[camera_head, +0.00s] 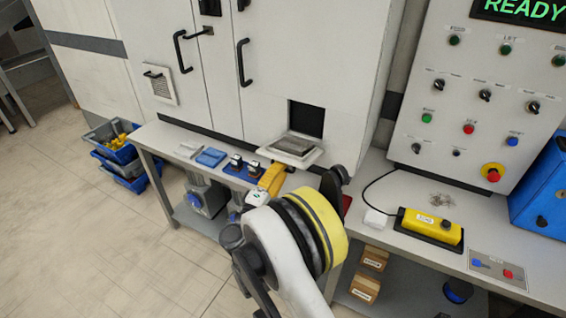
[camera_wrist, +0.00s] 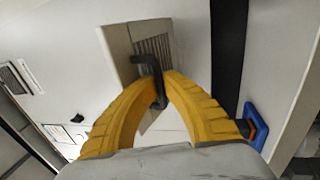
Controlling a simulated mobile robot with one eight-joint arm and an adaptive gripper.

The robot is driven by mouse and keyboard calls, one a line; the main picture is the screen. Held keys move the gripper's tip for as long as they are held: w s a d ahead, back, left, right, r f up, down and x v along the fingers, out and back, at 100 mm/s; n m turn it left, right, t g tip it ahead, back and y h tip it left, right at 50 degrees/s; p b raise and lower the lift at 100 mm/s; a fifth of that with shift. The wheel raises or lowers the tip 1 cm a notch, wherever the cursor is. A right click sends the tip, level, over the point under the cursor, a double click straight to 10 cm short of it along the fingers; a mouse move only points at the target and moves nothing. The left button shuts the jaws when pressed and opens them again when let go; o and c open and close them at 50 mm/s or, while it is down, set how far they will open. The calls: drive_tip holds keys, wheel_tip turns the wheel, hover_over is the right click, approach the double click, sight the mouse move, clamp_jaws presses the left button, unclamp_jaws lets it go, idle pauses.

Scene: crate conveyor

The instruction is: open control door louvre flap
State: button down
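The louvre flap (camera_head: 291,146) is a white panel with grey slats on the middle cabinet front. In the head view it is tilted out below a dark square opening (camera_head: 306,119). In the wrist view the flap (camera_wrist: 143,33) stands out from the cabinet face, and its bent black handle (camera_wrist: 145,60) lies between my fingertips. My gripper (camera_head: 277,171) has yellow fingers and is just below and left of the flap in the head view. In the wrist view my gripper (camera_wrist: 160,77) is closed in around the handle. The exact finger contact is partly hidden.
A second louvre panel (camera_head: 160,86) sits shut on the left cabinet door. The bench below holds a blue block (camera_head: 211,157) and small devices. A control panel (camera_head: 490,100) and a yellow pendant box (camera_head: 432,226) are at right. Blue bins (camera_head: 112,141) stand on the floor.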

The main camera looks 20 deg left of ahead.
drive_tip(key=shift+a+f+t, duration=0.1)
drive_tip(key=shift+f+t, duration=1.2)
drive_tip(key=shift+f, duration=0.3)
drive_tip(key=c, duration=1.5)
unclamp_jaws()
drive_tip(key=shift+s, duration=0.1)
drive_tip(key=shift+c, duration=0.2)
